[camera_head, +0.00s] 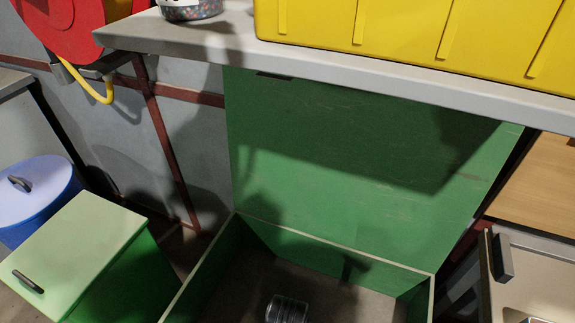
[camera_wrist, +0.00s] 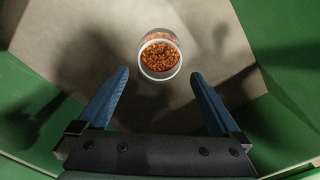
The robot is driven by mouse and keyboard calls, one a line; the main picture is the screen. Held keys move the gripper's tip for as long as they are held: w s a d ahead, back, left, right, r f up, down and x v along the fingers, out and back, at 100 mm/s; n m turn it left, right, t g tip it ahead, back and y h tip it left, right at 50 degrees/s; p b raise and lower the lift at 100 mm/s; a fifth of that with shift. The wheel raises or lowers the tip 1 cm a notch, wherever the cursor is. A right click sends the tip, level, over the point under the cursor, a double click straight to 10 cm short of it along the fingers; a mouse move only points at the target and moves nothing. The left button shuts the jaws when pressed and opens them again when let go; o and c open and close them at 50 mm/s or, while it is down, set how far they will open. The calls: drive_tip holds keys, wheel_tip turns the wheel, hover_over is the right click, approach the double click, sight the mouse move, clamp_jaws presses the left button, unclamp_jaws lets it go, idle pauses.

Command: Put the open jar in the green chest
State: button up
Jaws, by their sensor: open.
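The open jar (camera_wrist: 160,58) is a clear round jar with copper-coloured bits inside and no lid. In the wrist view it stands on the bare floor of the green chest (camera_wrist: 285,60). My gripper (camera_wrist: 160,75) is open, its two blue fingers apart on either side below the jar, not touching it. In the head view the chest (camera_head: 335,240) has its green lid (camera_head: 350,150) raised against the bench. A dark grey, shiny cylindrical thing shows inside the chest (camera_head: 288,309) at the bottom edge; I cannot tell whether it is the jar.
A grey bench top (camera_head: 200,38) overhangs the chest, with a yellow bin (camera_head: 400,35) and a jar of coloured bits (camera_head: 192,9) on it. A closed green box (camera_head: 80,250) and a blue lidded bin (camera_head: 35,195) stand left. A counter (camera_head: 535,275) stands right.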

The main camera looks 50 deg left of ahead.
wheel_tip(320, 180, up, 8)
drive_tip(key=p, duration=0.2)
idle(0.6)
